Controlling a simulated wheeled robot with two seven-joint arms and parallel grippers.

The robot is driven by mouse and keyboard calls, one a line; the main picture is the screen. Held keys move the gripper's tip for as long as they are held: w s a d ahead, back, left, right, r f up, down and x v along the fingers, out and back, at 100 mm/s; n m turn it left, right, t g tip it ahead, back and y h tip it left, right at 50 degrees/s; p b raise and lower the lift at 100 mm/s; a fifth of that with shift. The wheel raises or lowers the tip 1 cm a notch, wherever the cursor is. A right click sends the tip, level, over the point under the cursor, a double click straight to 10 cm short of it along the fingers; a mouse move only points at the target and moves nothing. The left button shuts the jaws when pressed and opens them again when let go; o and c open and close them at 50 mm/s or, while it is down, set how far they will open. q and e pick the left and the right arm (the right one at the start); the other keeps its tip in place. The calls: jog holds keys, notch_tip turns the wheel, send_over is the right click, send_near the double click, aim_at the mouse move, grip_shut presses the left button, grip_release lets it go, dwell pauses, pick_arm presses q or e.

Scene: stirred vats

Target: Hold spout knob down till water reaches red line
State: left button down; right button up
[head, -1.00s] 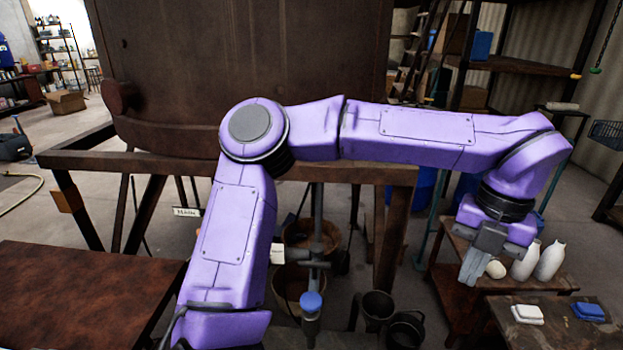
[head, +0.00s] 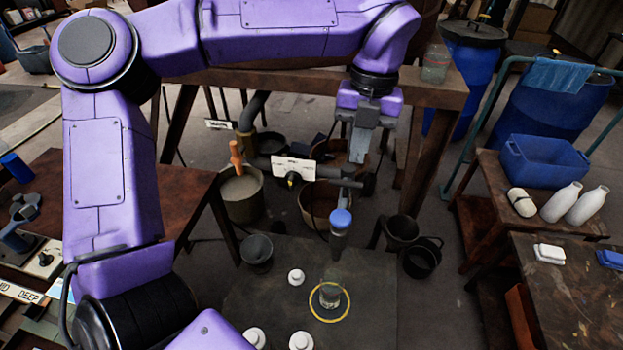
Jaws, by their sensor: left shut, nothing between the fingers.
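A spout with a blue knob (head: 341,218) on top stands at the centre, its grey body (head: 337,243) pointing down. A small clear glass vessel (head: 330,293) stands below it, inside a yellow ring (head: 312,306) on the dark table. I cannot make out a red line or a water level in it. My left gripper (head: 357,158) is shut and empty, fingers pointing down. My right gripper is not in view.
White knobs (head: 296,277) sit left of the vessel on the dark table (head: 375,315). Dark funnel-like cups (head: 257,250) stand near its edges. A white sign (head: 293,168) hangs behind the spout. At right are a blue crate (head: 542,160) and white bottles (head: 561,202).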

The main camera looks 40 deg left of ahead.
pick_arm(q)
jog(key=shift+s+a, duration=0.1)
jog(key=shift+a, duration=0.05)
dwell(0.3)
jog(key=p, duration=0.2)
send_near(342, 215)
jog(key=f, duration=0.4)
jog(key=s+f, duration=0.1)
jog(key=f, duration=0.1)
jog(key=shift+f, duration=0.35)
